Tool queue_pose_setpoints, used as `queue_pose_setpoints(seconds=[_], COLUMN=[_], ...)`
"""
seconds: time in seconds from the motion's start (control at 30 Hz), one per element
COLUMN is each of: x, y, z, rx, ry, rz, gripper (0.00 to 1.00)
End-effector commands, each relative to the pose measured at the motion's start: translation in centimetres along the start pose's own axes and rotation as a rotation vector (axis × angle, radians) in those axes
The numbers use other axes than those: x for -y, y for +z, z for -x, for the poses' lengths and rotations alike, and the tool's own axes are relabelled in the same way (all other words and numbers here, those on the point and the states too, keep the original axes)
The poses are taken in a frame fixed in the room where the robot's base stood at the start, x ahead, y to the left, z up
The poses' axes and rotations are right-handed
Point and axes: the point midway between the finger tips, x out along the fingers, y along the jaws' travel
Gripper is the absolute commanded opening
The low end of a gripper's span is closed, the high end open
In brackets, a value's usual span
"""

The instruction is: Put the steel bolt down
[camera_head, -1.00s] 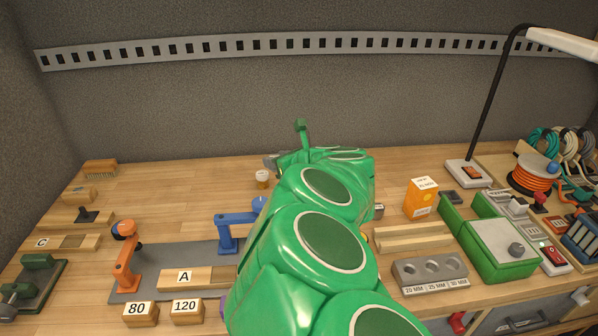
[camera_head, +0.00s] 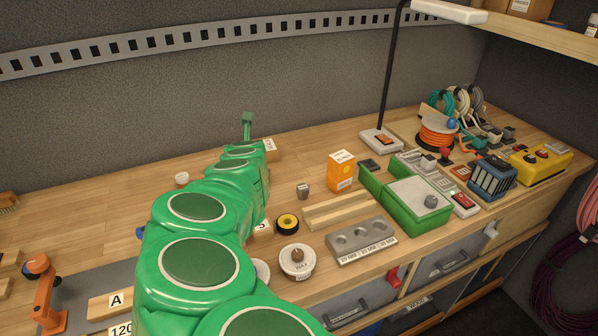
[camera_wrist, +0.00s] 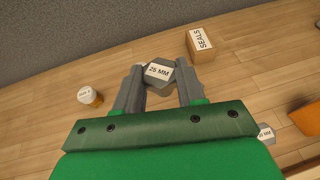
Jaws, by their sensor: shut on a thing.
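In the wrist view, my gripper (camera_wrist: 158,92) is shut on a grey steel bolt (camera_wrist: 158,75). The bolt's head carries a white "25 MM" label and sits between the two grey fingertips. Bare wooden bench shows around and beyond it; I cannot tell how high the bolt is above the bench.
A "SEALS" box (camera_wrist: 202,42) stands right of the bolt, and a small jar (camera_wrist: 89,96) stands left. Another small bolt (camera_head: 303,191), an orange box (camera_head: 341,171), and a grey three-hole block (camera_head: 361,240) stand to the arm's right. Bench between jar and bolt is clear.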

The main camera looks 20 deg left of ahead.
Motion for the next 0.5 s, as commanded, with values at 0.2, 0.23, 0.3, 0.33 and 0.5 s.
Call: queue_pose_setpoints(seconds=[0.2,0.23,0.3,0.33,0.5], x=[2.7,3.1,3.7,3.9,6.1], y=[-0.3,-0.3,-0.4,-0.4,-0.8], z=[0.1,0.2,0.3,0.3,0.9], rx=[0.0,0.0,0.0,0.001,-0.001], ry=[-0.133,-0.154,-0.183,-0.195,-0.304], rz=[-0.055,-0.061,-0.074,-0.079,-0.128], gripper=[0.06,0.06,0.06,0.06,0.06])
